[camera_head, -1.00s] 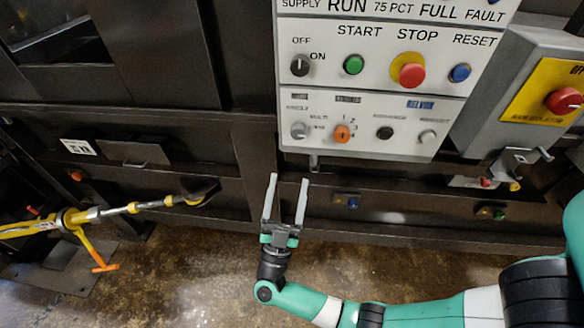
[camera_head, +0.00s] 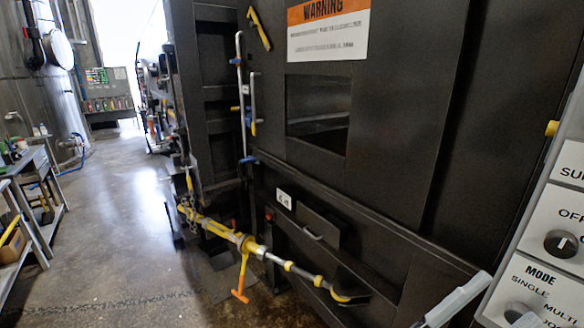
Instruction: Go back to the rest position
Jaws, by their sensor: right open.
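My right gripper (camera_head: 456,300) shows only in part at the bottom right edge of the view, as light grey finger pieces; its base and arm are below the frame. It is open, and I see nothing held in it. It appears in front of the dark compactor wall, just left of the control panel (camera_head: 538,285). My left gripper is not in view.
The dark compactor body (camera_head: 400,120) fills the centre and right, with a warning sign (camera_head: 328,30). A yellow ratchet bar with an orange handle (camera_head: 240,278) juts along its lower front. Open floor (camera_head: 110,240) and a workbench (camera_head: 25,160) lie to the left.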

